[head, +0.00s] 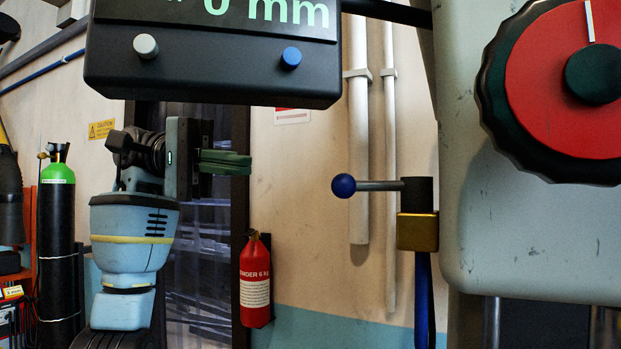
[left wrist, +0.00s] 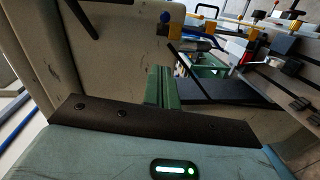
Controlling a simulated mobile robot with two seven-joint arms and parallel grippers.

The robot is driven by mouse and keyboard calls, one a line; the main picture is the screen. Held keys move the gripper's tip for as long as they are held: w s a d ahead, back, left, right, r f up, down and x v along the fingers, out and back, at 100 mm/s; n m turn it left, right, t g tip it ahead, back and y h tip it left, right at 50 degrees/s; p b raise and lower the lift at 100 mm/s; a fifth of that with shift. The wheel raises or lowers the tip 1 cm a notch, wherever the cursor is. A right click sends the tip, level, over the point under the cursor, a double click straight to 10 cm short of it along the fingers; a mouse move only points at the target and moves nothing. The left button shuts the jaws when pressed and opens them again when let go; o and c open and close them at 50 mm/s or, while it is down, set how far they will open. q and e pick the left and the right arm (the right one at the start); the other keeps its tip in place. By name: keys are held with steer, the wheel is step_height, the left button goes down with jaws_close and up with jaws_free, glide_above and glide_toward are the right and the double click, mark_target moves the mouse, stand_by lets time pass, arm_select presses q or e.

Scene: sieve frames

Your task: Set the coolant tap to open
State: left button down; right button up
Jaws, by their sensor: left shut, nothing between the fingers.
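The coolant tap has a brass body (head: 417,232) with a black cap on top and a blue hose below. Its lever (head: 378,186) lies level and points left, ending in a blue ball knob (head: 343,185). My left gripper (head: 245,161) is left of the knob and clearly apart from it in the head view. Its green fingers are shut with nothing between them; they also show in the left wrist view (left wrist: 160,88). My right gripper is not in view.
A black display box (head: 212,80) with two knobs hangs above my left gripper. A large red and black dial (head: 545,95) sits on the grey machine housing (head: 500,240) right of the tap. A red extinguisher (head: 255,280) and white pipes (head: 359,150) are on the wall behind.

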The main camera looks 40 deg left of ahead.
arm_select(q)
steer(key=shift+d, duration=0.1)
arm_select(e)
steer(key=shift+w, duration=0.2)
arm_select(q)
glide_toward(365, 186)
steer(key=w+d, duration=0.3)
steer(key=shift+s+d+f+p, duration=0.35)
steer(key=shift+s+d+p, duration=0.1)
steer(key=shift+s, duration=0.15)
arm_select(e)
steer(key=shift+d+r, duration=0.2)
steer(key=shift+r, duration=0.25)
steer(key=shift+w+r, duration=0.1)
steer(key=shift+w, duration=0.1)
